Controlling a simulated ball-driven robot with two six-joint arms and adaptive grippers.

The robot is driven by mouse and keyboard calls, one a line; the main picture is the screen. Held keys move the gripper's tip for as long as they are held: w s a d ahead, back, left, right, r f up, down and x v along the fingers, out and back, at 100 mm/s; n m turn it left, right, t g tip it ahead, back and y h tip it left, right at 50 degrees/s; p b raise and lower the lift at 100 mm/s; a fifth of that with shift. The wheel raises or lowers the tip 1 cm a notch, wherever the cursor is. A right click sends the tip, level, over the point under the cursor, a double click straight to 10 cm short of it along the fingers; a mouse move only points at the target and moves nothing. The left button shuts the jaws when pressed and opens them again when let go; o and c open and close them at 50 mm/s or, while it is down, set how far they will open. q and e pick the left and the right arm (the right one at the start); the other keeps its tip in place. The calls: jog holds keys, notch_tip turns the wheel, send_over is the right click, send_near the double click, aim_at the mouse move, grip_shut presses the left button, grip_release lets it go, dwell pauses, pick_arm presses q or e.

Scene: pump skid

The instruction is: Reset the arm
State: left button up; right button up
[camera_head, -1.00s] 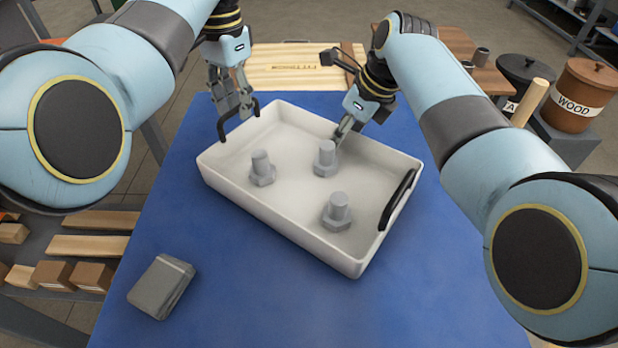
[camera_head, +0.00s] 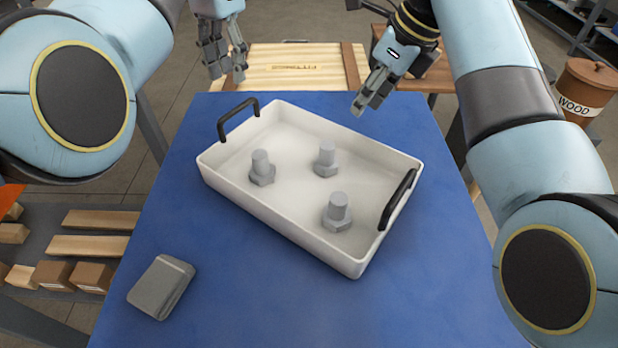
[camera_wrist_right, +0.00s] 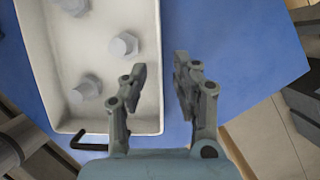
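My left gripper (camera_head: 226,68) is open and empty above the far edge of the table, beyond the tray's far-left handle. My right gripper (camera_head: 366,106) hangs above the blue table behind the tray. In the right wrist view its two fingers (camera_wrist_right: 166,85) stand apart with nothing between them, beside the tray. The white tray (camera_head: 290,232) has black handles at two ends, the left one (camera_head: 238,118) and the right one (camera_head: 397,200). Inside it stand three grey bolts, head down: a left one (camera_head: 262,168), a back one (camera_head: 327,159) and a front one (camera_head: 338,211).
A grey box (camera_head: 161,287) lies on the blue table (camera_head: 240,310) at the front left. A wooden crate (camera_head: 305,70) stands behind the table. A WOOD bin (camera_head: 585,92) is at the right. The table's front right is clear.

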jog(key=shift+v, duration=0.85)
